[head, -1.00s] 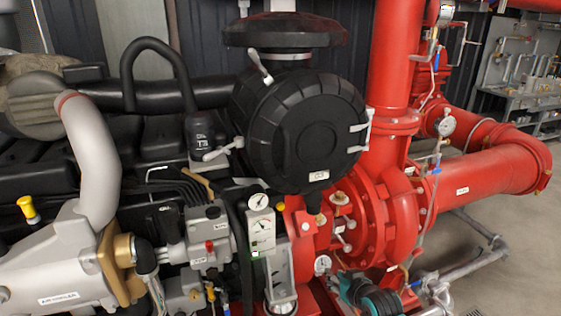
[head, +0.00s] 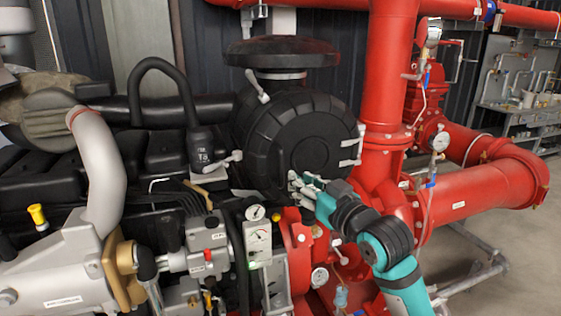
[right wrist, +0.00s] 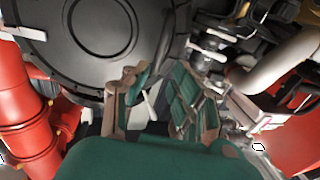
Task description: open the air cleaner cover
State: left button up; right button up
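The air cleaner cover (head: 318,128) is a black round ribbed lid on the end of the air cleaner, and it appears seated on it. White latches show at its right edge (head: 350,158), upper left (head: 258,86) and lower left (head: 222,161). My right gripper (head: 298,184) is at the cover's lower edge. In the right wrist view, its fingers (right wrist: 158,92) are apart just below the cover (right wrist: 100,25), with a small white piece between or behind them; contact cannot be told. My left gripper is not in view.
Red pump pipes (head: 388,90) stand close on the right of the cover. A gauge panel (head: 258,243) and grey engine parts are below left. A black intake cap (head: 283,53) sits above. A workbench (head: 515,108) is at the far right.

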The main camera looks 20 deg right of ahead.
aim_at(283, 167)
jog(key=p+x, duration=0.2)
jog(key=x, duration=0.7)
jog(key=shift+w+a, duration=0.1)
jog(key=shift+w, duration=0.2)
jog(key=shift+c, duration=0.3)
grip_shut()
